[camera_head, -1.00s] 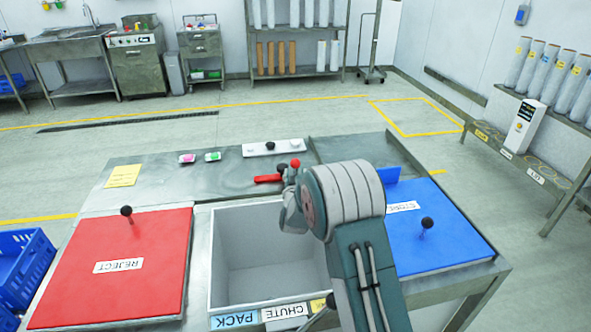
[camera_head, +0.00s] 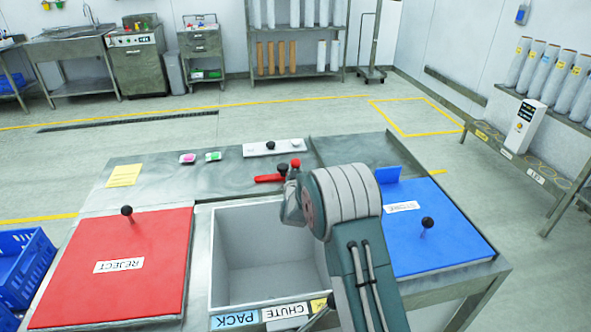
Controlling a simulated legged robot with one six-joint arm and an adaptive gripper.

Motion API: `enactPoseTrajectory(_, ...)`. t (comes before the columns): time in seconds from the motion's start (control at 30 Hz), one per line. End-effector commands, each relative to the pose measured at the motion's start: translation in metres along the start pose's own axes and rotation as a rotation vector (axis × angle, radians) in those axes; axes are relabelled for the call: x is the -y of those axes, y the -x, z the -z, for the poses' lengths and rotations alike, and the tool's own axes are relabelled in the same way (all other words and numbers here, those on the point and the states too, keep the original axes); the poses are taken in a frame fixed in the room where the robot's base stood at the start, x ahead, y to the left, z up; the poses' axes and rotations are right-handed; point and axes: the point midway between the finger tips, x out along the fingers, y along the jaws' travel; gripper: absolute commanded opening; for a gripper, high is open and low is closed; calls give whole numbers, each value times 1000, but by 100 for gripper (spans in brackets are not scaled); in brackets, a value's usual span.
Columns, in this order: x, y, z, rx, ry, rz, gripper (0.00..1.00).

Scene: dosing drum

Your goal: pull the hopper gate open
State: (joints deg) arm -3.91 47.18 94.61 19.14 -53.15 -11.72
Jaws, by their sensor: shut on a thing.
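The gate plate itself cannot be made out. Below is the open, empty-looking grey bin (camera_head: 222,250), labelled PACK and CHUTE upside down; my arm covers its right side.
A red REJECT lid (camera_head: 120,285) with a black knob lies left, a blue lid (camera_head: 440,245) with a black knob right. Blue crates (camera_head: 25,265) stand at left.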

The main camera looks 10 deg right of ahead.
Motion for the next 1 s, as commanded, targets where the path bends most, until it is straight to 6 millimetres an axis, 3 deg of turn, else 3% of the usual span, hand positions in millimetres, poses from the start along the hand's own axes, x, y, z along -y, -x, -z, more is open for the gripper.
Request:
enactPoseTrajectory(0.27, 28, 4, 5, -11, -1, 6, 0)
enactPoseTrajectory(0.7, 124, 24, 7, -16, -3, 6, 0)
enactPoseTrajectory(1.0, 166, 32, 8, -16, -4, 3, 0)
